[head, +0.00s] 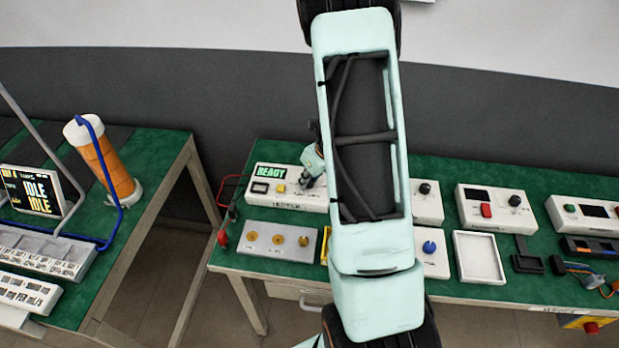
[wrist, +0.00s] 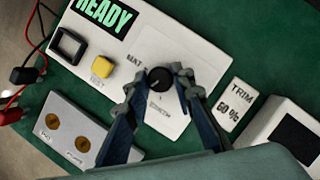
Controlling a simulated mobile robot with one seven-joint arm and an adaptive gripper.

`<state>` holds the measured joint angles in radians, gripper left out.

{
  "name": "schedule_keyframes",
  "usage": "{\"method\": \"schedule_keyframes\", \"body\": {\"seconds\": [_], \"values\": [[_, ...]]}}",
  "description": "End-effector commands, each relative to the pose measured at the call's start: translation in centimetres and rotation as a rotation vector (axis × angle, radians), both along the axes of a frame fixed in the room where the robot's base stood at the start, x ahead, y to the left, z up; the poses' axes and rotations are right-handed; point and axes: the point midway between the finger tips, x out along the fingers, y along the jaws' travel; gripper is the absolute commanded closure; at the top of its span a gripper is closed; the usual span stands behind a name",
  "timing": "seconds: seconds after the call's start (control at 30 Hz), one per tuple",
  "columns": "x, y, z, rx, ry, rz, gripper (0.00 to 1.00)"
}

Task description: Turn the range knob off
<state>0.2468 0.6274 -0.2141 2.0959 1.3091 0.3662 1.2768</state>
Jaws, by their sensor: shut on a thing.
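The range knob (wrist: 160,78) is a small round black knob on a white instrument panel, with a light mark on it. My gripper (wrist: 158,92) is shut on the knob in the wrist view, one fingertip on each side of it. Small lettering sits around the knob, too small to read surely. In the head view, my gripper (head: 313,168) is at the right part of the white instrument (head: 300,201) with a green READY display, and the knob is hidden there.
A yellow button (wrist: 103,66) and a dark socket (wrist: 69,46) are left of the knob. A grey block (wrist: 70,128) with brass studs lies in front. A TRIM 60 % card (wrist: 235,112) is to the right. My arm covers the bench's middle in the head view.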

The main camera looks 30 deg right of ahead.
Motion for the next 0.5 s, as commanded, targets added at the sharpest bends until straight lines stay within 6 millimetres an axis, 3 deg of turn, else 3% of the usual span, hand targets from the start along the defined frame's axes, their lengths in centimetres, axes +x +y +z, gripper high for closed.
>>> {"method": "schedule_keyframes", "body": {"seconds": [0.5], "values": [[0.12, -0.43, -0.09, -0.002, 0.001, 0.479, 1.00]]}}
